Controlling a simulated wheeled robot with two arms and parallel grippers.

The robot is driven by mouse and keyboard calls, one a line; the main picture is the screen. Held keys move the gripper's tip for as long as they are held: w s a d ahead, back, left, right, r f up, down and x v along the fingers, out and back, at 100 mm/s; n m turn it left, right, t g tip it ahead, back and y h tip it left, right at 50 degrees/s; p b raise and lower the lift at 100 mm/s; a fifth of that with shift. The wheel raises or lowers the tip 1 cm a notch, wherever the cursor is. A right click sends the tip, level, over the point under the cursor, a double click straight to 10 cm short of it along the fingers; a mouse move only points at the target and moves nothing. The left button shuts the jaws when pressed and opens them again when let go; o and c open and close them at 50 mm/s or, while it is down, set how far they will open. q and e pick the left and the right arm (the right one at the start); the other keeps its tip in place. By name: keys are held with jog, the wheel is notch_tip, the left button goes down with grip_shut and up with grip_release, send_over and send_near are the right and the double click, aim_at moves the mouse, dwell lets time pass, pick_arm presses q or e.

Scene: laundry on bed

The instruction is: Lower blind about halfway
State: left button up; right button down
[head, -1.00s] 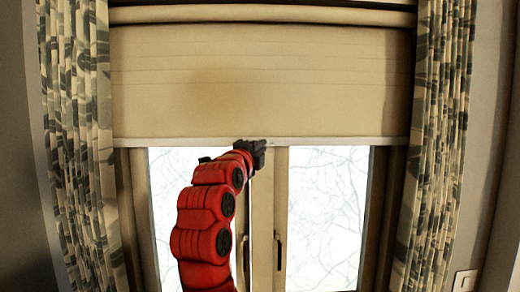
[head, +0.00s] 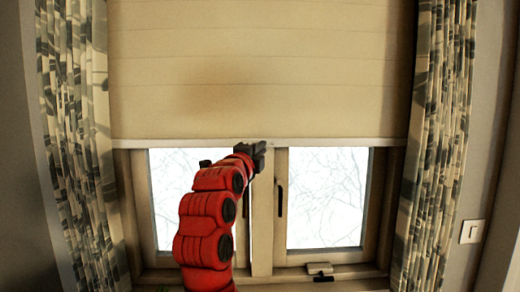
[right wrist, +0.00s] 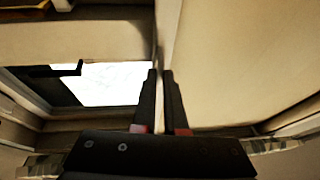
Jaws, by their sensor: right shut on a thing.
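The cream blind (head: 260,70) hangs across the upper part of the window (head: 327,198) in the head view, with its pale bottom bar (head: 340,142) level above the panes. The lower panes stay uncovered. My right gripper (head: 258,148) is at the middle of the bottom bar, shut on the bar. In the right wrist view its two dark fingers (right wrist: 160,95) close on the thin edge of the blind (right wrist: 230,60). My left gripper is not in view.
Patterned curtains hang at the left (head: 80,150) and right (head: 435,150) of the window. Dark window handles (head: 280,198) are on the frame below the bar. A light switch (head: 472,231) is on the right wall.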

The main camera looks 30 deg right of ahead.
jog(key=c, duration=1)
grip_release()
jog(key=shift+o, duration=0.2)
jog(key=b+v, duration=0.2)
jog(key=v, duration=1.5)
jog(key=shift+a+b, duration=0.2)
jog(key=shift+b, duration=0.2)
